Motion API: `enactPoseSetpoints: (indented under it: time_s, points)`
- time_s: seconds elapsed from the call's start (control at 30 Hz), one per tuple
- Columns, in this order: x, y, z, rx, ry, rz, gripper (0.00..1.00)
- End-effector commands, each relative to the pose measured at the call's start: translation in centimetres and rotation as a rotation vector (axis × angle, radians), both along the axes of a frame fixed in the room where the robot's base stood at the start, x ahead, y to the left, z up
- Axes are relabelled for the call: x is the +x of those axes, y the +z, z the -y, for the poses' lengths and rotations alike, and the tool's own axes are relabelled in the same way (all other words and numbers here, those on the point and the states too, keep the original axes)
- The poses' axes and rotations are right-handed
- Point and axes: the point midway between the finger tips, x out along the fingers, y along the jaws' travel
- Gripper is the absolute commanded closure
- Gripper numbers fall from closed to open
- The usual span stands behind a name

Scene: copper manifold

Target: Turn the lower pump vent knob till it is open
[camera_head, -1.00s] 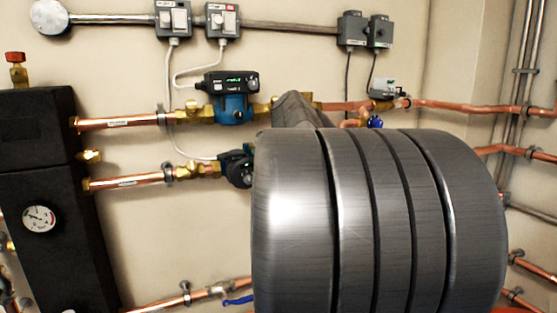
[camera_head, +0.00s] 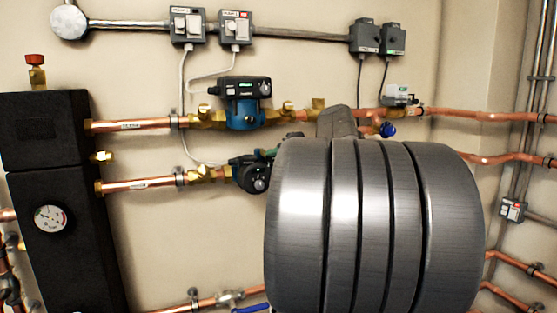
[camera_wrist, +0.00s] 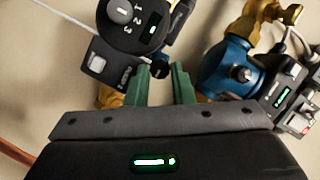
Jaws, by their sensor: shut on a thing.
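The lower pump (camera_head: 251,173) is on the lower copper line in the head view, with a black round dial face. My own grey arm covers the area to its right. In the wrist view the lower pump's dial (camera_wrist: 124,12), marked 1, 2, 3, is at top. My gripper (camera_wrist: 162,72) has two green fingers, one on each side of a small dark knob, the lower pump vent knob (camera_wrist: 161,69). The fingers are shut on it. The knob's turned position cannot be read.
The upper pump (camera_head: 244,117) with its blue body is just above. In the wrist view its blue body (camera_wrist: 213,70) and black knob (camera_wrist: 244,73) are close to the right finger. Copper pipes (camera_head: 135,125) run along the wall. A black insulated block (camera_head: 45,130) is at left.

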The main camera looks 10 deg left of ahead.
Motion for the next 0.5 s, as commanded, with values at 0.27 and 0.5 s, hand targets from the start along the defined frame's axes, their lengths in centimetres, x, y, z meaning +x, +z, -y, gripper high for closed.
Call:
enactPoseSetpoints:
  time_s: [0.27,0.5]
  points:
    - [-0.02,-0.22,0.0,0.008,0.002,-0.011,1.0]
    - [-0.02,-0.22,0.0,0.007,0.002,-0.01,0.67]
